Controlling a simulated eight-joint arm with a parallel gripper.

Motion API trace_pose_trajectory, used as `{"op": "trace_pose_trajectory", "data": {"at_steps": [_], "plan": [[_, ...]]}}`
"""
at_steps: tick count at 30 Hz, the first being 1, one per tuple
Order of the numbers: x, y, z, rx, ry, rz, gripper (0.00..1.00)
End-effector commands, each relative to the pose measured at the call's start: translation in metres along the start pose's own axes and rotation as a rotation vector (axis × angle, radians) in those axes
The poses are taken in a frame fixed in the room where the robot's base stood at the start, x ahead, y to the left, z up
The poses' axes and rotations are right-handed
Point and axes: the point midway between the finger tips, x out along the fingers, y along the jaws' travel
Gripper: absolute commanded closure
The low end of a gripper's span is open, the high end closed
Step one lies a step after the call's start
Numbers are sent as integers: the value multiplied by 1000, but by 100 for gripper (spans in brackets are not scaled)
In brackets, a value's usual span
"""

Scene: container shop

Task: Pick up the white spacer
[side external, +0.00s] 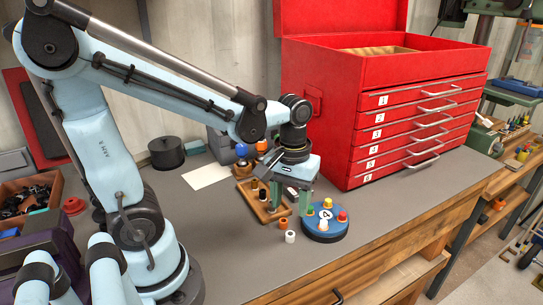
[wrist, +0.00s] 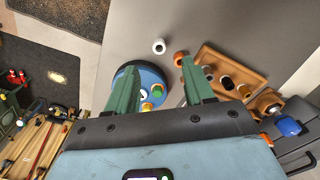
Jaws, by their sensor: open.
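The white spacer (side external: 290,237) is a small ring standing on the grey bench, in front of an orange spacer (side external: 283,223) and left of a round blue stand (side external: 324,236). In the wrist view the white spacer (wrist: 159,46) shows its dark hole, just beyond the fingertips and between their lines. My gripper (side external: 295,206) is open and empty, its green fingers pointing down above the bench, behind and above the white spacer. In the wrist view my gripper (wrist: 160,65) has its fingers well apart, with the orange spacer (wrist: 181,57) close to the right fingertip.
The blue stand carries several coloured knobs and a white label. A wooden tray (side external: 269,221) with dark and light cylinders lies left of the gripper. A large red drawer chest (side external: 350,120) stands behind on the right. The bench front beside the white spacer is clear.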

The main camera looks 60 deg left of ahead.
Motion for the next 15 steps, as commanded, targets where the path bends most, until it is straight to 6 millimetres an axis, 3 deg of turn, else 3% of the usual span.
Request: {"op": "trace_pose_trajectory", "data": {"at_steps": [6,15], "plan": [[25,0,0,2,1,1,47],[38,0,0,2,1,1,47]]}}
